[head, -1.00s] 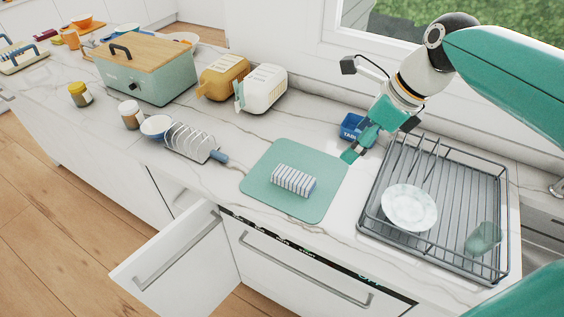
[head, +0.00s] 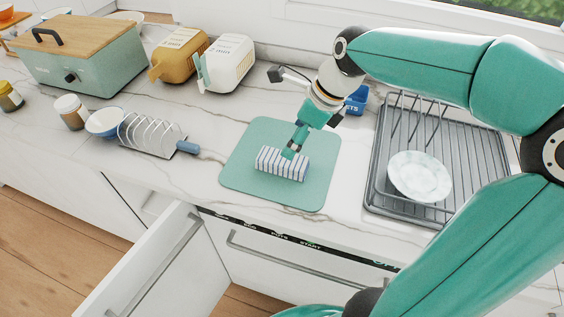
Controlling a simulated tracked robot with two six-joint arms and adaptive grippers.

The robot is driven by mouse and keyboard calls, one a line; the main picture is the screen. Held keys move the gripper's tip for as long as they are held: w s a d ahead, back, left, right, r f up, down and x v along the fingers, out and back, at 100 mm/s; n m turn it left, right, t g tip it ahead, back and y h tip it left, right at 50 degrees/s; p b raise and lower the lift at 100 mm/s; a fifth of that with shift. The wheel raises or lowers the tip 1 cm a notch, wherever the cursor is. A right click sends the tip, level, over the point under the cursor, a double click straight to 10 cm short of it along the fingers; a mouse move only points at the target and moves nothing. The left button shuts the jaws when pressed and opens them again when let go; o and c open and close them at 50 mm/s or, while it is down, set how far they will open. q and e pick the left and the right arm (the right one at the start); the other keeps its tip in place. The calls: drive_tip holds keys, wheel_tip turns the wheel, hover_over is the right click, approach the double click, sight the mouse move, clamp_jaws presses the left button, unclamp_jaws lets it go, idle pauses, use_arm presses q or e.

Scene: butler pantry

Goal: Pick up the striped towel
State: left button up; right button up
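The striped towel (head: 270,163), white with dark blue stripes, lies folded in a small block on the green mat (head: 240,187) in the head view. My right gripper (head: 291,152) comes down from above, its fingertips at the towel's upper back edge, right of its middle. The fingers overlap the towel in the picture. I cannot tell whether they touch it or how far apart they are. The towel still rests on the mat. My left gripper is out of view.
Right of the mat stands a dish rack (head: 468,140) with a white plate (head: 420,175). A blue box (head: 357,99) is behind my wrist.

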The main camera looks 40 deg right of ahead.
sight(282, 158)
drive_tip(key=x, duration=0.8)
drive_tip(key=shift+a+f, duration=0.1)
drive_tip(key=shift+f, duration=0.35)
drive_tip(key=c, duration=1.2)
